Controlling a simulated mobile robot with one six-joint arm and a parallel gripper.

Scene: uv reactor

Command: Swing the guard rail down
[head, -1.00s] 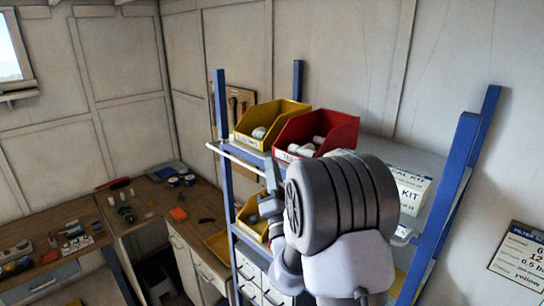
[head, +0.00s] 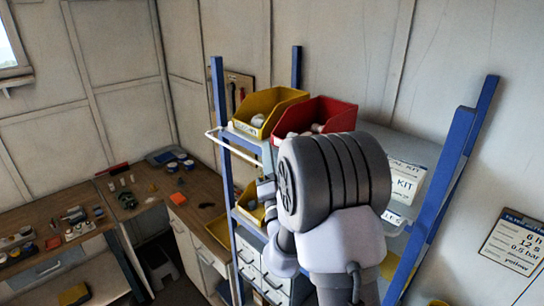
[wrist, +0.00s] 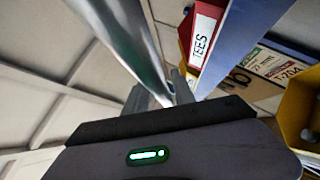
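The guard rail (head: 232,144) is a thin white bar with a bent left end. It runs across the front of the blue shelf rack, level with the upper bins. My arm hides its middle. In the wrist view the rail (wrist: 135,45) is a pale shiny bar running from the top edge down to my gripper (wrist: 166,92). The grey fingers stand on either side of it. Whether they press on it I cannot tell. In the head view my gripper (head: 266,178) is mostly hidden behind my wrist, just below the rail.
A yellow bin (head: 268,108) and a red bin (head: 325,113) stand on the upper shelf behind the rail. A white kit box (head: 404,184) is to their right. Blue posts (head: 222,120) flank the shelf. A cluttered wooden workbench (head: 190,203) is at left.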

